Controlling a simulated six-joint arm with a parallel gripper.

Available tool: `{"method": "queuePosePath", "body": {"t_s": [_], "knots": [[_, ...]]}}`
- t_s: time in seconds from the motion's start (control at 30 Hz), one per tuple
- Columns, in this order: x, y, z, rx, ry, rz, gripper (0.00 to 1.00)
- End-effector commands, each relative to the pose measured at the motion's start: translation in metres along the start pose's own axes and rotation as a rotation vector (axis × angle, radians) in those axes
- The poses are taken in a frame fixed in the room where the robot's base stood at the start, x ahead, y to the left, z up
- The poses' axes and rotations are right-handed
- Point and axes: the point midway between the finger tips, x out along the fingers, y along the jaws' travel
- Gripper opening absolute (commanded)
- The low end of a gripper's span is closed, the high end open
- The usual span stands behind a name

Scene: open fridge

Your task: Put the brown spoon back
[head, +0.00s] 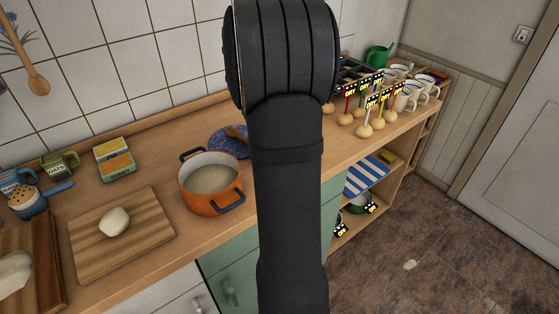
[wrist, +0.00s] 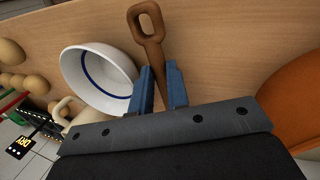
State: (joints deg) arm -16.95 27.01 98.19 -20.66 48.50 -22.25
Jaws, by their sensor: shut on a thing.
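My gripper (wrist: 160,92) is shut on the brown spoon (wrist: 147,28) in the wrist view. The spoon lies between the two blue fingers, with its looped end pointing away from my gripper. Its other end is hidden behind the fingers and the gripper body. In the head view my arm hides the gripper. There, a brown piece (head: 237,132) shows over a blue speckled plate (head: 222,147) beside my arm; I cannot tell if it is part of the held spoon.
An orange pot (head: 205,204) with pale contents stands left of my arm; its side shows in the wrist view (wrist: 297,100). A white bowl (wrist: 92,72) lies close beside the fingers. Several tagged round items (head: 364,130) and mugs crowd the counter's right end. Another wooden spoon (head: 38,84) hangs on the wall.

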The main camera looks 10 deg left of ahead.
Motion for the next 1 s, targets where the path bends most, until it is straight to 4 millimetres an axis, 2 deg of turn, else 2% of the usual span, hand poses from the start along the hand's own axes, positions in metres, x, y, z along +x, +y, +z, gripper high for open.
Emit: {"method": "queuePosePath", "body": {"t_s": [0.6, 0.63, 0.73, 1.0], "knots": [[0.0096, -0.0029, -0.0004, 0.000, 0.000, 0.000, 0.00], [0.0096, -0.0029, -0.0004, 0.000, 0.000, 0.000, 0.21], [0.0096, -0.0029, -0.0003, 0.000, 0.000, 0.000, 0.40], [0.0093, -0.0030, -0.0003, 0.000, 0.000, 0.000, 0.40]]}}
